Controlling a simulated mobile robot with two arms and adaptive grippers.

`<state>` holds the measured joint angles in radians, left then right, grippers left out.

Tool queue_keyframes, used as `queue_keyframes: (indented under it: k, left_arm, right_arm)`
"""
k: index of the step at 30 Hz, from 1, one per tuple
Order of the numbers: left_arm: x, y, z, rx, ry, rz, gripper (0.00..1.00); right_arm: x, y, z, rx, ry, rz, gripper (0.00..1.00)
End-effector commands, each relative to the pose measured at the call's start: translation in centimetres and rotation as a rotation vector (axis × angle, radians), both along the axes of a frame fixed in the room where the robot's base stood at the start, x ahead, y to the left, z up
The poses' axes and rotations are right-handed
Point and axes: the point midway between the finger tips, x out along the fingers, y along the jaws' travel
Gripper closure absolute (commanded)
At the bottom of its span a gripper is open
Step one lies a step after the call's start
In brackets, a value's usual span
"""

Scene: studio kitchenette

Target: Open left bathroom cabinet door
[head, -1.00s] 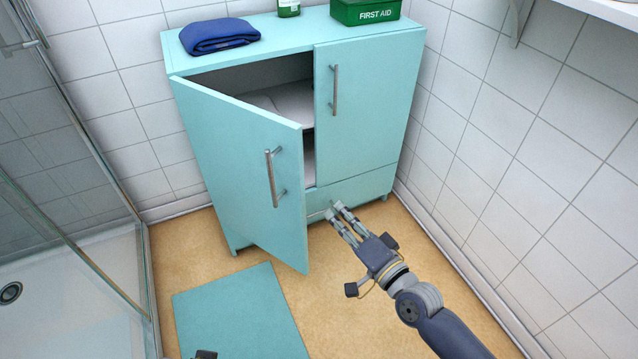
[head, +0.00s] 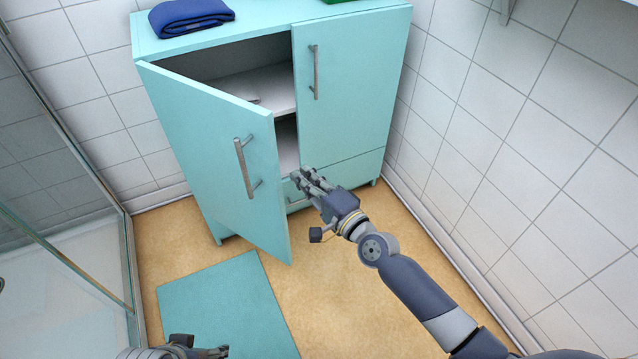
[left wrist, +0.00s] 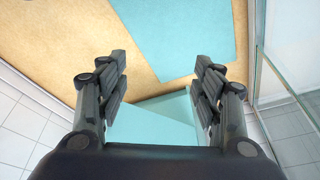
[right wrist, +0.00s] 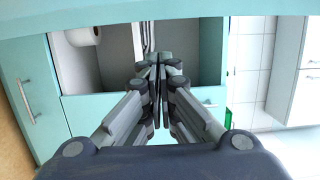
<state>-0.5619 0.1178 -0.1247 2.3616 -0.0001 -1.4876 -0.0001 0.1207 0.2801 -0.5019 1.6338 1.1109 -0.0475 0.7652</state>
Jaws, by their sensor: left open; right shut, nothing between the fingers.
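The teal cabinet's left door (head: 205,150) stands part way open, swung out towards me, with a vertical metal handle (head: 243,167) near its free edge. The right door (head: 350,95) is closed. My right gripper (head: 298,178) is shut and empty, at the opening beside the left door's free edge. I cannot tell whether it touches the door. In the right wrist view its fingertips (right wrist: 158,62) are together in front of the cabinet's opening. My left gripper (head: 222,352) is low at the bottom edge; in the left wrist view its fingers (left wrist: 160,60) are apart and empty.
A teal mat (head: 225,305) lies on the floor in front of the cabinet. A glass shower screen (head: 70,240) stands at the left, a tiled wall (head: 520,150) at the right. A folded blue towel (head: 190,17) lies on top. A white roll (right wrist: 85,37) shows inside.

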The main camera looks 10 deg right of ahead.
Motion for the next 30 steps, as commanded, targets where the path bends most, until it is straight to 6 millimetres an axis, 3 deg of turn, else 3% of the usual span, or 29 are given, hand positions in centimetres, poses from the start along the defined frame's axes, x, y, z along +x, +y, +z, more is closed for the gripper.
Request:
queue_keyframes:
  k: [7, 26, 30]
  left_arm:
    - [0.3, -0.1, -2.8, 0.001, 0.023, -0.002, 0.4]
    - [0.4, -0.2, -3.5, 0.001, 0.024, -0.002, 0.4]
    - [0.6, -0.2, -5.3, 0.001, 0.034, -0.005, 0.4]
  right_arm:
    - [-1.9, 1.5, 0.1, 0.001, 0.002, -0.001, 1.0]
    - [-2.5, 1.9, 0.1, -0.001, 0.0, -0.006, 1.0]
    - [-3.0, 2.3, 0.2, 0.002, 0.002, -0.02, 1.0]
